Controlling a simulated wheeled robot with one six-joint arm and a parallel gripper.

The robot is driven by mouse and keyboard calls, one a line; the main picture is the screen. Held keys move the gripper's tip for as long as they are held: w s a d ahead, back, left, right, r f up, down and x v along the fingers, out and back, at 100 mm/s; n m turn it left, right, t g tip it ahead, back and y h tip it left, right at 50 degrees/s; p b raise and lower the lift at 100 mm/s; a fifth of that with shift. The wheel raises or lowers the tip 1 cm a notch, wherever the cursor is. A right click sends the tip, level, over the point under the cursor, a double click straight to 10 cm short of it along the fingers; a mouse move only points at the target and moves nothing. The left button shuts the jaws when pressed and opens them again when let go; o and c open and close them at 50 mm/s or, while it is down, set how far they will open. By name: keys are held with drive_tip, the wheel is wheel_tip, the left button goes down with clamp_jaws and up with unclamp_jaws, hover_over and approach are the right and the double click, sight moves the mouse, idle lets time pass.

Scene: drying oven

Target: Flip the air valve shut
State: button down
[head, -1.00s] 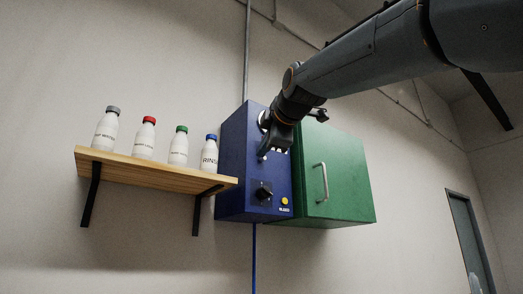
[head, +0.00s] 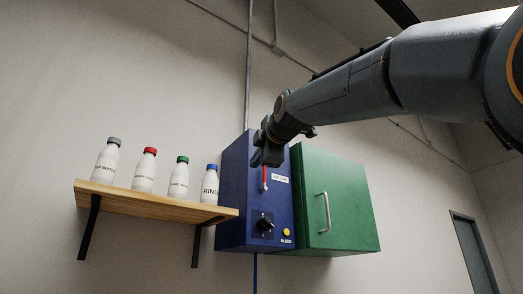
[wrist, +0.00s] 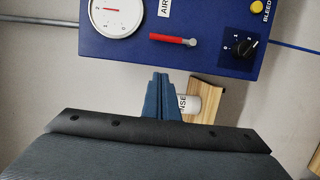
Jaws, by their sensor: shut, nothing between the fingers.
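The air valve is a short red lever (head: 265,174) on the front of a blue box, pointing up from its grey pivot. In the wrist view the red lever (wrist: 170,38) lies nearly level, left of its pivot, beside a partly cut-off label starting "AIR" (wrist: 164,8). My gripper (head: 268,157) is in front of the upper part of the blue box, near the lever's upper end. In the wrist view its fingers (wrist: 161,78) are together and empty, with a visible gap in the picture between them and the lever. Contact is not seen.
The blue box (head: 233,215) also carries a black knob (head: 263,222), a yellow bleed button (head: 287,232) and a round gauge (wrist: 117,14). A green cabinet (head: 345,215) adjoins it on the right. A wooden shelf (head: 150,203) with several white bottles is at left.

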sight(265, 178)
drive_tip(key=x, duration=0.1)
drive_tip(key=p+x, duration=0.1)
drive_tip(key=x, duration=0.1)
drive_tip(key=p+x, duration=0.1)
drive_tip(key=shift+w+d+r, duration=0.1)
drive_tip(key=shift+w+d, duration=0.1)
drive_tip(key=shift+w, duration=0.25)
drive_tip(key=shift+w+d, duration=0.25)
drive_tip(key=shift+d, duration=0.25)
drive_tip(key=shift+w+d, duration=0.2)
drive_tip(key=shift+d, duration=0.3)
drive_tip(key=shift+w+d+p, duration=0.35)
drive_tip(key=shift+w+d, duration=0.1)
